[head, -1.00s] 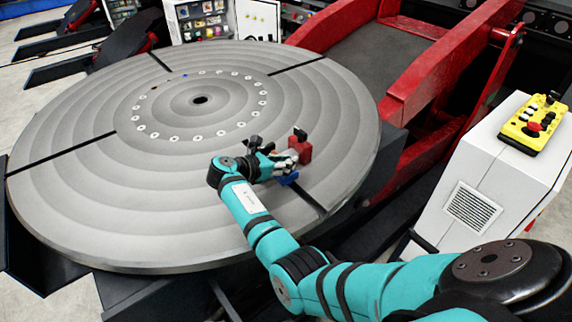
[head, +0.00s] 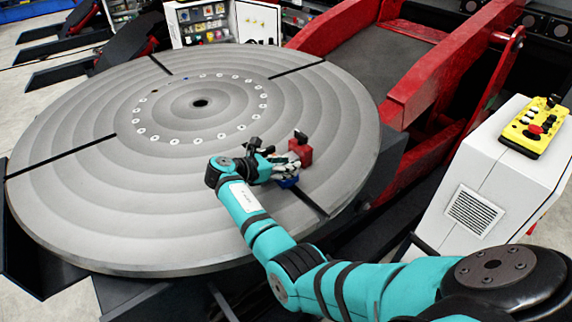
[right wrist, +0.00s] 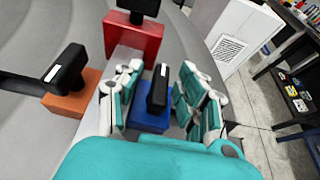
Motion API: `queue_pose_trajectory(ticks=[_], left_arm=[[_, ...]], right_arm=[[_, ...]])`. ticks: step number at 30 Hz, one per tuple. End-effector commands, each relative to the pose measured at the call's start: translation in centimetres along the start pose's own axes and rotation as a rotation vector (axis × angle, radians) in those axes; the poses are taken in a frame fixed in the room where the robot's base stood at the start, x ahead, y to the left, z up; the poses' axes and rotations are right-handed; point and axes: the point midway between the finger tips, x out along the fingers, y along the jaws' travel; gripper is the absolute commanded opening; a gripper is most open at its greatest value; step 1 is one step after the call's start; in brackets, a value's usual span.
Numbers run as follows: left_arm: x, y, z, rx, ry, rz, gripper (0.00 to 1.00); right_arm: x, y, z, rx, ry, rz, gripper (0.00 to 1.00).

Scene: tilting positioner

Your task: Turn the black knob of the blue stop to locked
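The blue stop (right wrist: 152,116) sits on the round grey table, low in the middle of the right wrist view. Its black knob (right wrist: 158,88) stands up as a narrow bar, long side running roughly away from my wrist. My right gripper (right wrist: 158,98) is open, one finger on each side of the knob, with gaps visible on both sides. In the head view the right gripper (head: 284,168) is down at the table's right part. It covers much of the blue stop (head: 289,183), whose blue edge shows below the fingers. My left gripper is not in view.
A red stop (right wrist: 134,40) with a black knob stands just beyond the blue one. An orange stop (right wrist: 68,104) with a black knob stands to the left. The round table (head: 90,215) is otherwise mostly clear. A yellow control box (head: 535,128) sits on a white cabinet at right.

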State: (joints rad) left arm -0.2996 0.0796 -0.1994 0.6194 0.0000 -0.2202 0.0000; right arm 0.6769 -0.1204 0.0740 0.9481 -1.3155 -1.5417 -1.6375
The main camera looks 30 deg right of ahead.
Motion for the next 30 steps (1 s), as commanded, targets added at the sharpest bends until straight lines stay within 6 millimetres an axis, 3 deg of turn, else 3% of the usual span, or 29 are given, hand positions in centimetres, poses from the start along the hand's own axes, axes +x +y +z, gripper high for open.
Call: queue_pose_trajectory(ticks=[7, 21, 30], left_arm=[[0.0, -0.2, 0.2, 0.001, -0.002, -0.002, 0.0], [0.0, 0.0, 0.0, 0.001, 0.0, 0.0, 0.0], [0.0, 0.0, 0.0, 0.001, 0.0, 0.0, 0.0]], right_arm=[[-1.4, 0.1, 0.0, 0.0, 0.001, 0.003, 0.38], [-10.4, 0.1, 0.0, 0.0, 0.001, 0.002, 0.38], [-12.1, 0.0, -0.1, -0.001, 0.0, 0.0, 0.38]])
